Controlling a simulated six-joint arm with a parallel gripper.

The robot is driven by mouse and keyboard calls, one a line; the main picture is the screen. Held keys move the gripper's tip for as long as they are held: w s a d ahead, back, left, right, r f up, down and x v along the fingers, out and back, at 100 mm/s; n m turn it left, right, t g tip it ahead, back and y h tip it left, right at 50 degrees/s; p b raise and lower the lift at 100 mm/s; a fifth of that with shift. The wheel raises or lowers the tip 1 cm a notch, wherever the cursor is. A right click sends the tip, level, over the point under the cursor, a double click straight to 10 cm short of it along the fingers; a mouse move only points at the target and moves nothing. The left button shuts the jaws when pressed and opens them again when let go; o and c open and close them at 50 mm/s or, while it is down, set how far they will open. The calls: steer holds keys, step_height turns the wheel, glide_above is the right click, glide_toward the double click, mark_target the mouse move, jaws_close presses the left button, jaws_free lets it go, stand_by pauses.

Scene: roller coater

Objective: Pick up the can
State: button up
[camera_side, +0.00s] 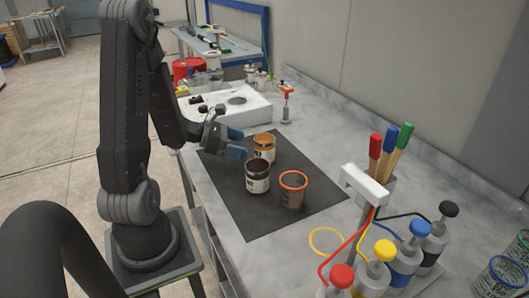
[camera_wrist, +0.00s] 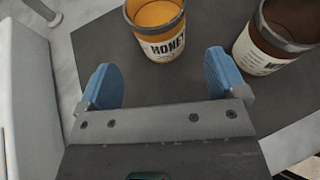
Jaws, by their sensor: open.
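A can with a yellow-orange inside and a label reading "HONEY" (camera_wrist: 165,47) lies just beyond my gripper's fingers in the wrist view; it stands upright on the dark mat in the side view (camera_side: 264,147). A dark brown can with a white label (camera_side: 258,180) stands in front of it, and shows at the upper right of the wrist view (camera_wrist: 265,50). A can with an orange-red rim (camera_side: 293,190) stands to its right. My gripper (camera_side: 238,143) is open and empty, its blue fingers apart, left of the honey can. The wrist view shows both fingers (camera_wrist: 164,80).
The dark mat (camera_side: 245,222) lies on a grey table. Bottles with coloured caps (camera_side: 405,255) and a stand of coloured-handled tools (camera_side: 378,180) are at the right front. A white box-like unit (camera_side: 240,108) stands behind the mat. The mat's front is bare.

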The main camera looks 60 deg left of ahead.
mark_target(262, 150)
steer(key=shift+w+d+f, duration=0.15)
steer(key=shift+w+f, duration=0.1)
steer(key=shift+f, duration=0.1)
steer(key=shift+x, duration=3.5)
steer(key=shift+r, duration=0.1)
steer(key=c, duration=1.1)
steer(key=shift+r, duration=0.1)
step_height(262, 150, up, 10)
steer(key=shift+f, duration=0.1)
